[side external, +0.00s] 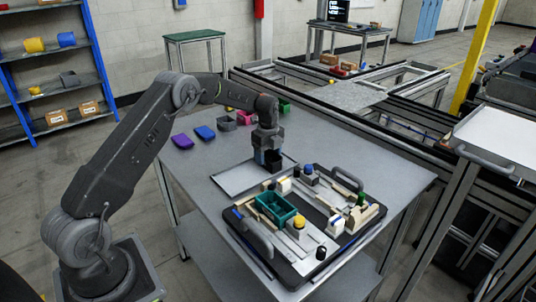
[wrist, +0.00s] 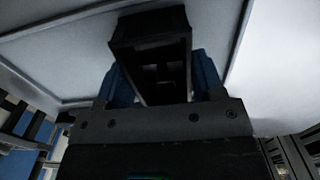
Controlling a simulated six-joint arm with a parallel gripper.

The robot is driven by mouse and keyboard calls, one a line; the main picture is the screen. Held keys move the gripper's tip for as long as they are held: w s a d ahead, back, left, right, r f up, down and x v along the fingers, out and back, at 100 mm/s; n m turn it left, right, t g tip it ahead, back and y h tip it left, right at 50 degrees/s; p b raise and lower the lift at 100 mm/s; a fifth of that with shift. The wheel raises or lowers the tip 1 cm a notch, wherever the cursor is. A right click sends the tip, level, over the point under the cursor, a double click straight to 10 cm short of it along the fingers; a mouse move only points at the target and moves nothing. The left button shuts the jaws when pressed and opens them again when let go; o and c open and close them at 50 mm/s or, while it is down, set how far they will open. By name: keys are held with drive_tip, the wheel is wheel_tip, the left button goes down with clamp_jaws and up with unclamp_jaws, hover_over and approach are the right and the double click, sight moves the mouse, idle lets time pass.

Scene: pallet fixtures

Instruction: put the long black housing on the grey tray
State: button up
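The long black housing (wrist: 152,50) sits between the blue fingers of my gripper (wrist: 163,82) in the wrist view, one finger against each side. In the side external view the housing (side external: 273,161) hangs below my gripper (side external: 267,150), over the right part of the grey tray (side external: 222,186). The tray's pale surface and raised rim (wrist: 60,105) fill the background of the wrist view. The tray lies flat on the table and its visible part is empty. I cannot tell whether the housing touches the tray.
A black pallet (side external: 285,270) with handles stands right in front of the tray, bearing a teal housing (side external: 275,207) and several small parts. Purple (side external: 181,141), blue (side external: 205,132), grey (side external: 227,124) and pink (side external: 244,118) pieces line the table's back left.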

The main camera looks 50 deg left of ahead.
drive_tip(key=o, duration=0.4)
drive_tip(key=shift+c, duration=0.2)
wheel_tip(320, 180, up, 12)
drive_tip(key=s+d+r+n+t, duration=0.1)
drive_tip(key=s+d+r+n, duration=0.2)
drive_tip(key=s+d+r, duration=0.4)
drive_tip(key=s+d+r+n+t, duration=0.2)
drive_tip(key=s+d+r+n, duration=0.25)
drive_tip(key=s, duration=0.35)
drive_tip(key=s+d+r+n+t, duration=0.1)
drive_tip(key=s+d+r+n, duration=0.2)
drive_tip(key=s+d+n, duration=0.45)
drive_tip(key=s+d+f+n, duration=0.1)
drive_tip(key=s+f, duration=0.1)
drive_tip(key=s, duration=0.4)
drive_tip(key=s+d+f+n+t, duration=0.1)
drive_tip(key=s+f+n, duration=0.1)
drive_tip(key=s, duration=0.4)
drive_tip(key=shift+f+t, duration=0.25)
drive_tip(key=shift+t, duration=0.05)
drive_tip(key=shift+s, duration=0.1)
